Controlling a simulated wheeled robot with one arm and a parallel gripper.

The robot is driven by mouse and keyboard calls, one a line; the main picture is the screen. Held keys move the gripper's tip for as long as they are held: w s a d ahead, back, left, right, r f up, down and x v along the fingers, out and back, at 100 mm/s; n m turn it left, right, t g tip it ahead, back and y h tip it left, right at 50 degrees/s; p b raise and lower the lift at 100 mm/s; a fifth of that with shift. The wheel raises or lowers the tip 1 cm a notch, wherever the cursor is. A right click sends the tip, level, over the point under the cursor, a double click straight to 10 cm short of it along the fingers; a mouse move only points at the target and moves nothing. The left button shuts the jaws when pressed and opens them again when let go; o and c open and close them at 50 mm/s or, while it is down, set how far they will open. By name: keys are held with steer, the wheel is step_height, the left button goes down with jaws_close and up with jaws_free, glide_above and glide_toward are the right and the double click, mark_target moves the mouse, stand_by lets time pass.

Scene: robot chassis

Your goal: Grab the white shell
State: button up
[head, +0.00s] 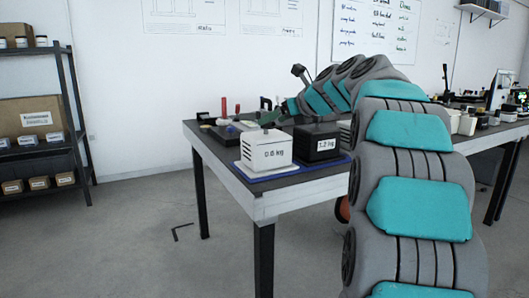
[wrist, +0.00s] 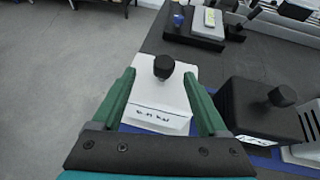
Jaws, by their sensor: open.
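The white shell (head: 264,150) is a box marked "0.8 kg" near the table's front corner. In the wrist view the white shell (wrist: 158,98) has a black knob on top and shows between my two green fingers. My gripper (wrist: 158,78) is open, with one finger to each side of the shell in the picture. In the head view my gripper (head: 270,112) is just above the shell's top. I cannot tell whether the fingers touch it. The shell's lower part is partly hidden by the gripper in the wrist view.
A black box (head: 318,145) marked "1.2 kg" stands close to the right of the shell, also with a knob. Both stand on a blue mat (head: 275,175). Tools and a dark device lie behind. The table edge and open floor (wrist: 60,60) are to the left.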

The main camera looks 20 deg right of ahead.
steer(key=x, duration=0.5)
steer(key=shift+w+d+b, duration=0.2)
steer(key=shift+w+b, duration=0.15)
steer(key=shift+w, duration=0.05)
jaws_close()
stand_by(1.1)
